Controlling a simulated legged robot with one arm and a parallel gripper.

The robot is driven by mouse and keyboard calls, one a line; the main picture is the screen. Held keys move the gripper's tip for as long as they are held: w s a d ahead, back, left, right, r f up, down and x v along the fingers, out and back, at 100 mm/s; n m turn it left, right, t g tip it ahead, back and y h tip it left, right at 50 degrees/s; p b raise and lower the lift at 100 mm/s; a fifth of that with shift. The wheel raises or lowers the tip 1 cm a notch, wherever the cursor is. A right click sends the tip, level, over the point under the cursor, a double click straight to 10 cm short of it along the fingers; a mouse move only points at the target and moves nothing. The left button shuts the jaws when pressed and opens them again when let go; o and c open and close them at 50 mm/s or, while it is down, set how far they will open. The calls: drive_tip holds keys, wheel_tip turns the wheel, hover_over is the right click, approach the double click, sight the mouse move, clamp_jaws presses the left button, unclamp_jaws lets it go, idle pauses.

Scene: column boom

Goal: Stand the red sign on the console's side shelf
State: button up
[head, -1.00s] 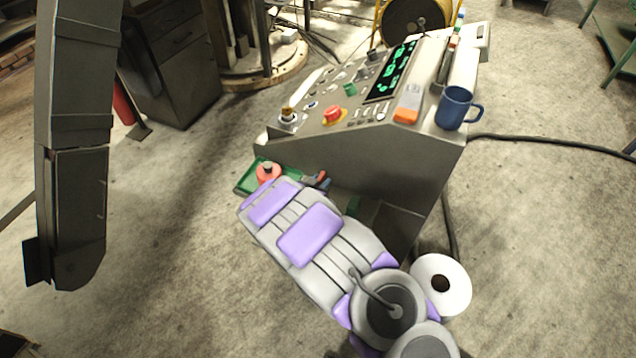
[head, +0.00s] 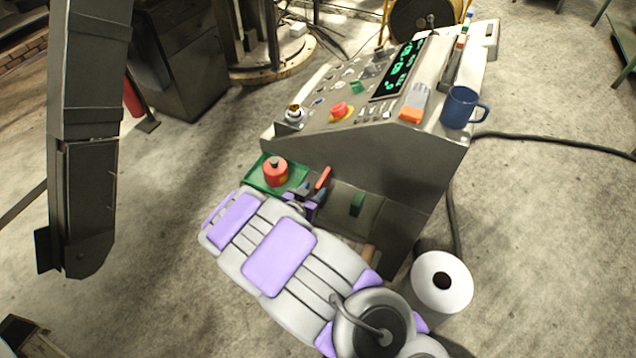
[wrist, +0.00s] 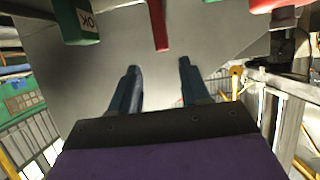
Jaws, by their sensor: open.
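The red sign (head: 323,178) shows as a thin, tilted red strip at the near side of the console. In the wrist view, the red sign (wrist: 158,25) is a narrow red bar seen nearly edge-on. What it rests on is hidden. My gripper (head: 312,192) is beside it, partly hidden by my arm. In the wrist view, my gripper (wrist: 158,66) is open, its two blue fingers apart and empty, with the sign just beyond the fingertips and roughly between their lines. The console's side shelf (head: 372,212) carries a green block (head: 357,204).
The console (head: 370,150) rises behind. A blue mug (head: 461,107) stands on its top right. A white roll (head: 441,281) is at the lower right. Open floor lies left.

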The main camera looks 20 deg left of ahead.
drive_tip(key=shift+v, duration=1.4)
drive_tip(key=shift+a, duration=0.1)
drive_tip(key=w+d+r+g+y, duration=0.2)
drive_tip(key=w+d+r+g, duration=0.2)
drive_tip(key=r, duration=0.3)
drive_tip(key=s+d+r+g+y, duration=0.2)
drive_tip(key=s+d+r+g, duration=0.2)
drive_tip(key=d+r, duration=0.4)
drive_tip(key=s+d+r+g+h, duration=0.1)
drive_tip(key=s+d+r+g, duration=0.2)
drive_tip(key=s+d, duration=0.9)
drive_tip(key=s+d+r+n+g+h, duration=0.1)
drive_tip(key=s+d+r+g, duration=0.3)
drive_tip(key=s+d, duration=0.9)
drive_tip(key=s+r+h, duration=0.1)
drive_tip(key=s, duration=0.5)
drive_tip(key=shift+s+r, duration=0.2)
drive_tip(key=shift+r, duration=0.05)
drive_tip(key=shift+d, duration=0.15)
